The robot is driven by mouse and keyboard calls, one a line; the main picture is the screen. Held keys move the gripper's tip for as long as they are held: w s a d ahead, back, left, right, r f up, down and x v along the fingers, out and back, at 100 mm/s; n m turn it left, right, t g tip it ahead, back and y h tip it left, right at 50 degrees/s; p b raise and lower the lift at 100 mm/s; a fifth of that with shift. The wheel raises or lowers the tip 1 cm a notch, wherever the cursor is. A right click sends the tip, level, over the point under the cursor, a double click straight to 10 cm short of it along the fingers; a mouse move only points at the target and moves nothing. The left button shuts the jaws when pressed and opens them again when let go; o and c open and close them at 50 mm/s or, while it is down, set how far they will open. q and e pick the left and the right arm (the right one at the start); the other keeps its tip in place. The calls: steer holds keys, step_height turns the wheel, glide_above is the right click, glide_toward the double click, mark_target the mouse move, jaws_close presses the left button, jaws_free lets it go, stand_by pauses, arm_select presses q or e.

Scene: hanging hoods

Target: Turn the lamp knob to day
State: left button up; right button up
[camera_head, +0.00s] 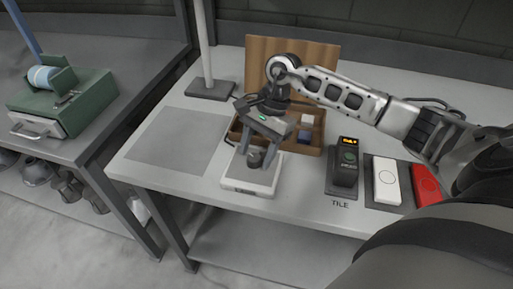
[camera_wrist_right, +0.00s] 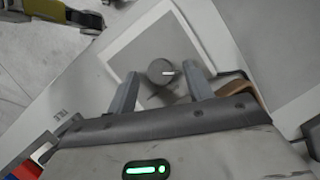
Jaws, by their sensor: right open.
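The lamp knob (camera_head: 254,161) is a dark round dial on top of a white box (camera_head: 236,185) near the table's front edge. In the wrist view the fingers (camera_wrist_right: 163,77) are apart, one on each side of the knob, with gaps visible. The labels around the knob are too small to read. My left gripper is not in view.
Behind the box is a wooden tray (camera_head: 312,150) with small blocks. To the right stand a dark device (camera_head: 347,166) with a lit display, a white block (camera_head: 386,182) and a red block (camera_head: 427,186). A grey mat (camera_head: 178,138) lies clear at left; a post base (camera_head: 211,90) stands behind.

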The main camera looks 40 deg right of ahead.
steer(key=shift+a+f, duration=0.1)
steer(key=shift+f, duration=0.05)
steer(key=shift+c, duration=0.3)
steer(key=c, duration=0.9)
